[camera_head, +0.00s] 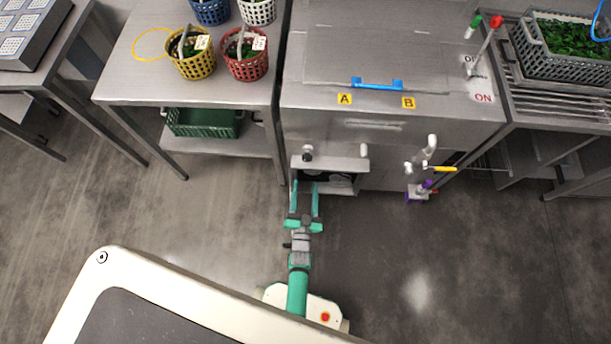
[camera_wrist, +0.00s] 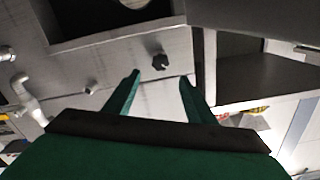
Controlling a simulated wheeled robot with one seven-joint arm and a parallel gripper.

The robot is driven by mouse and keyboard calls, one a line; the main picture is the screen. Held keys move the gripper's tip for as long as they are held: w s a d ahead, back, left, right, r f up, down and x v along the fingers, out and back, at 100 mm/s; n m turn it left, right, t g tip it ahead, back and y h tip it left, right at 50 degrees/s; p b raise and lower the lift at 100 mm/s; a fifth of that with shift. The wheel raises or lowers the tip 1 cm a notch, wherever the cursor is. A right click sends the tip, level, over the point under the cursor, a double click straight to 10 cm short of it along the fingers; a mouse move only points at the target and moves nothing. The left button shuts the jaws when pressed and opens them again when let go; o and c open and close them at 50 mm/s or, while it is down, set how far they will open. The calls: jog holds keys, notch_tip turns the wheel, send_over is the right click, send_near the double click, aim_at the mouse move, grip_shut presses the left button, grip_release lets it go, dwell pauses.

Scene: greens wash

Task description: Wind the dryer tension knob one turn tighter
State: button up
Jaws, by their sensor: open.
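A small dark knob (camera_head: 308,153) sits on the steel front panel of the machine; I take it to be the dryer tension knob. The wrist view shows this knob (camera_wrist: 160,62) as black and faceted, just beyond the gap between my fingertips. My gripper (camera_head: 306,183) is open, its two green fingers pointing at the panel. In the wrist view my gripper (camera_wrist: 159,78) has nothing between its fingers, and they appear apart from the knob.
A pale peg (camera_head: 364,150) stands on the panel to the right, above a dark opening (camera_head: 342,181). White pipes (camera_head: 430,146) and a yellow handle (camera_head: 444,169) stick out farther right. A steel table (camera_head: 125,87) with baskets stands left. The floor right of my arm is mostly clear.

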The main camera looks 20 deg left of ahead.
jog(key=s+d+r+g+h, duration=0.1)
jog(key=s+d+r+h, duration=0.1)
jog(key=s+d+r, duration=0.65)
jog(key=s+d+r+g+h, duration=0.1)
jog(key=s+d+r+h, duration=0.15)
jog(key=s+r, duration=1.05)
jog(key=n+t+y, duration=0.2)
jog(key=n+y, duration=0.3)
send_near(307, 161)
jog(key=shift+h, duration=0.25)
jog(key=x, duration=1)
jog(key=shift+a+r, duration=0.15)
jog(key=shift+r, duration=0.05)
jog(key=c, duration=1)
